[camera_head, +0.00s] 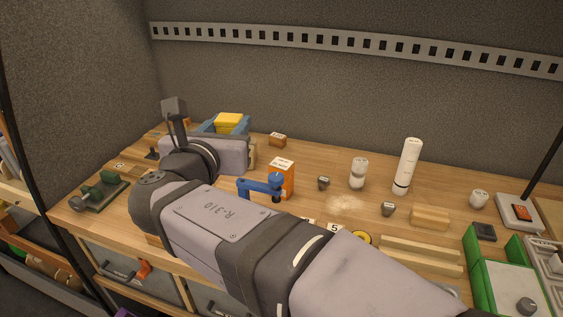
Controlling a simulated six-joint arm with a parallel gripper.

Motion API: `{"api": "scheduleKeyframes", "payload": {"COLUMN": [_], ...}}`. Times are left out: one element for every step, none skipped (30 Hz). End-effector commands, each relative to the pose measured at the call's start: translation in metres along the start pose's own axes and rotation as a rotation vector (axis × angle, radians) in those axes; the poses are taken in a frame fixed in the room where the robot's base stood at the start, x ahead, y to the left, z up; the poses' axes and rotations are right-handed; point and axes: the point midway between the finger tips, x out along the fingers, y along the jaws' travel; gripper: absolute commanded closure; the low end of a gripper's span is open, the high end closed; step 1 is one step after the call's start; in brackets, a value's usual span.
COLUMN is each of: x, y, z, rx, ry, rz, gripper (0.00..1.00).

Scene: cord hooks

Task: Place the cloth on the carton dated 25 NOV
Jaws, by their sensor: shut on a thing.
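My gripper (225,154) is at the back left of the bench, beyond my wrist. Its fingertips and what they hold are hidden behind my own arm. Just behind it a yellow folded thing (229,120), possibly the cloth, shows above a blue holder (207,125); I cannot tell whether it touches the gripper. An orange carton (287,180) with a white printed label stands upright to the right of the gripper. A smaller brown carton (277,141) with a pale label lies farther back. Neither date is readable here.
A blue jointed fixture (260,187) stands in front of the orange carton. White cylinders (407,165) (358,174), small grey pieces and wooden blocks (430,217) lie to the right. A green-sided tray (510,283) is at the front right. My forearm covers the front middle.

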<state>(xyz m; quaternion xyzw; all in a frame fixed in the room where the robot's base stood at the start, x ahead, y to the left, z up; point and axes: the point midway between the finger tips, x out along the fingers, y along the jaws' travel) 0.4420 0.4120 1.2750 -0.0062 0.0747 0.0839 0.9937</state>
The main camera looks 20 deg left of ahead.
Motion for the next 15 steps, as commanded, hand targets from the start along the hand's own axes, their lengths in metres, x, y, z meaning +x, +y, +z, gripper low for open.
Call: {"api": "scheduleKeyframes", "payload": {"x": [0.015, 0.024, 0.036, 0.045, 0.054, 0.066, 0.075, 0.083, 0.094, 0.102, 0.110, 0.119, 0.126, 0.131, 0.138], "y": [0.004, 0.009, 0.014, 0.017, 0.021, 0.026, 0.028, 0.031, 0.034, 0.035, 0.037, 0.039, 0.039, 0.040, 0.040], "z": [0.005, 0.007, 0.010, 0.011, 0.014, 0.016, 0.018, 0.020, 0.023, 0.025, 0.026, 0.028, 0.030, 0.031, 0.032], "rx": [-0.005, -0.009, -0.013, -0.017, -0.021, -0.026, -0.028, -0.032, -0.037, -0.042, -0.046, -0.050, -0.052, -0.055, -0.059], "ry": [0.000, -0.001, 0.000, 0.000, -0.001, 0.000, -0.001, 0.000, 0.000, -0.001, -0.001, 0.000, -0.001, 0.000, -0.001], "rz": [0.025, 0.046, 0.076, 0.098, 0.123, 0.156, 0.179, 0.204, 0.236, 0.260, 0.285, 0.315, 0.337, 0.358, 0.385], "gripper": [0.86, 0.86, 0.86, 0.86, 0.86, 0.86, 0.86, 0.86, 0.86, 0.86, 0.86, 0.86, 0.86, 0.86, 0.86]}}
